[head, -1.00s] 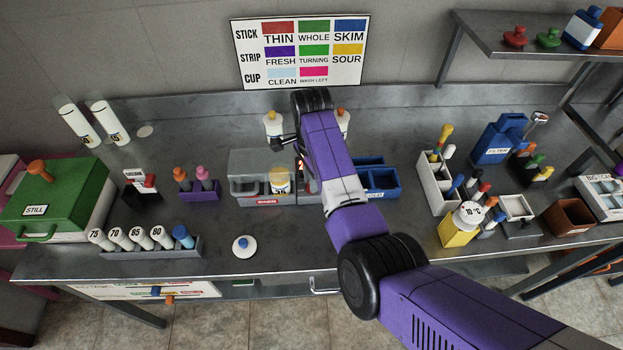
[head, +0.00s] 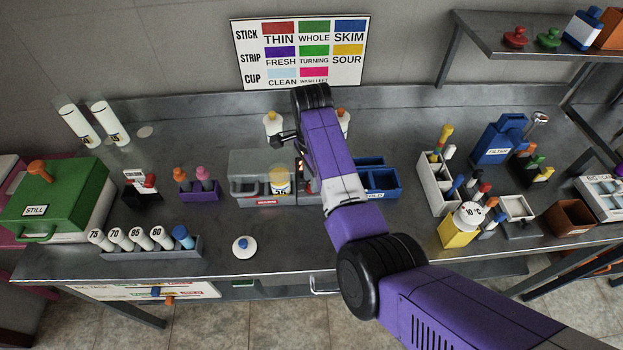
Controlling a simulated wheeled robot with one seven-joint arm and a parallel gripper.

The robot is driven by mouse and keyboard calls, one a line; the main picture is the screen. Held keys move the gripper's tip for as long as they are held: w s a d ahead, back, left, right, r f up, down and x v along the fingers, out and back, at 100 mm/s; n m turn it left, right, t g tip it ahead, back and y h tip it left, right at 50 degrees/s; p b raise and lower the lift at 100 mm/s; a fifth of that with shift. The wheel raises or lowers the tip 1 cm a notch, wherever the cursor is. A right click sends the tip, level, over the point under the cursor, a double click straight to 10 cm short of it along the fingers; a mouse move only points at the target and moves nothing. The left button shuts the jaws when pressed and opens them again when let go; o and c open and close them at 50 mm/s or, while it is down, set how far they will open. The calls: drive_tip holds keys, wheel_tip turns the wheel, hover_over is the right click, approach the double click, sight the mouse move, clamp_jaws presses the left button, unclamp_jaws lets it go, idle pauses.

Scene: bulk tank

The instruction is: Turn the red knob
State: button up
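My purple arm reaches over the middle of the bench to a grey device (head: 249,200) with a clear cover and a small red-lit display (head: 300,165). A white jar (head: 280,186) with a yellow band stands inside the cover. A dark part of my gripper end (head: 286,137) shows left of the arm; the fingers are hidden, so I cannot see whether they touch anything. No red knob shows clearly at the device; my arm covers its right part. A red knob-topped piece (head: 515,37) is on the upper right shelf, and a small red piece (head: 150,180) is on a black stand.
A green box (head: 68,195) labelled STILL stands left. A colour chart (head: 300,52) hangs behind.

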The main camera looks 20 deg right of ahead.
wheel_tip(320, 180, up, 7)
drive_tip(key=shift+b, duration=0.6)
